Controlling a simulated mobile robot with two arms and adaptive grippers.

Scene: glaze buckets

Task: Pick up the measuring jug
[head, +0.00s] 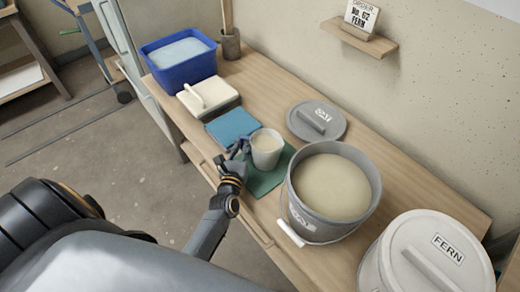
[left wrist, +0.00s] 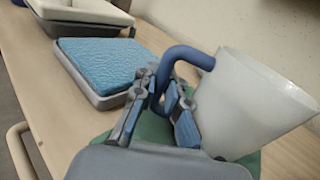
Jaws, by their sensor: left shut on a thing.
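The measuring jug (head: 266,150) is a whitish cup with a blue handle and pale glaze inside, on the green mat (head: 258,186) in the head view. My left gripper (head: 240,150) is at its left side, shut on the jug's handle. In the left wrist view, the fingers (left wrist: 172,100) close around the blue handle, and the jug's translucent body (left wrist: 248,105) stands to the right, tilted in that picture. I cannot tell whether its base touches the mat. My right gripper is not in view.
An open grey bucket of glaze (head: 332,187) stands right of the jug, its lid (head: 316,121) behind. A lidded FERN bucket (head: 430,262) is at the near right. A blue sponge tray (head: 233,126), a cream tray (head: 208,96) and a blue tub (head: 181,76) stand to the left.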

